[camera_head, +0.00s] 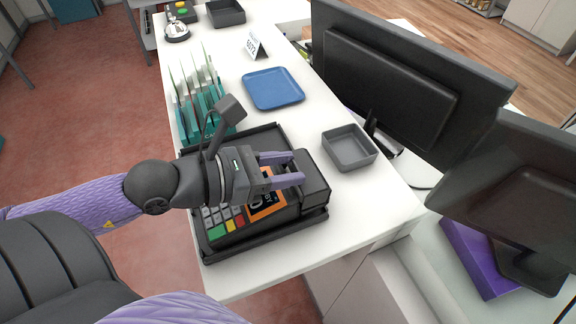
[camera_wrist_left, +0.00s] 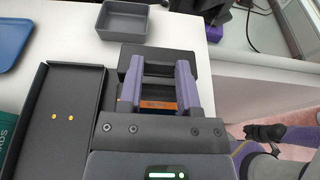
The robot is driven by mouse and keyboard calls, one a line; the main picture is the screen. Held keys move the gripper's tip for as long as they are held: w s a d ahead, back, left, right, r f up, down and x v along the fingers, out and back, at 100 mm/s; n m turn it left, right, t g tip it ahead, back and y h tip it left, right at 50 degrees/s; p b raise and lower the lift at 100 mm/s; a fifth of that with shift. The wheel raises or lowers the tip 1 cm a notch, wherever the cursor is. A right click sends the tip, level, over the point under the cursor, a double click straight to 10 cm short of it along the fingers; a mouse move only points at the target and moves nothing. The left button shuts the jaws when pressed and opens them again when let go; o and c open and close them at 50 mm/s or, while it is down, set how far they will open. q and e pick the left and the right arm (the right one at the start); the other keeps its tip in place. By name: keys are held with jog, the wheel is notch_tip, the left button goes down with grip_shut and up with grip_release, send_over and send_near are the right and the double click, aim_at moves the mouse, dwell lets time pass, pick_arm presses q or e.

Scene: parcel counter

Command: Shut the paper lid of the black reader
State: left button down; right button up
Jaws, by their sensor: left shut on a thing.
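The black reader (camera_head: 228,228) lies on a black tray (camera_head: 262,131) on the white counter, with its keypad and an orange-framed screen (camera_head: 262,203) facing up. Its paper lid (camera_head: 312,181) is the dark block at the right end; the arm partly covers it and I cannot tell how far it stands open. My left gripper (camera_head: 294,168) is over that end, with its two purple fingers spread around a dark part, seemingly the lid. In the left wrist view the fingers (camera_wrist_left: 159,70) sit against the lid (camera_wrist_left: 190,57). My right gripper is not in view.
A grey square bin (camera_head: 349,150) stands right of the reader, with monitors (camera_head: 405,85) beyond. A blue tray (camera_head: 272,89) and a rack of teal-and-white envelopes (camera_head: 196,103) stand behind. A number sign (camera_head: 256,47) is farther back. The counter's front right is clear.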

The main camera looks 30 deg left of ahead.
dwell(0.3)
pick_arm(q)
jog(key=shift+c, duration=1.4)
grip_release()
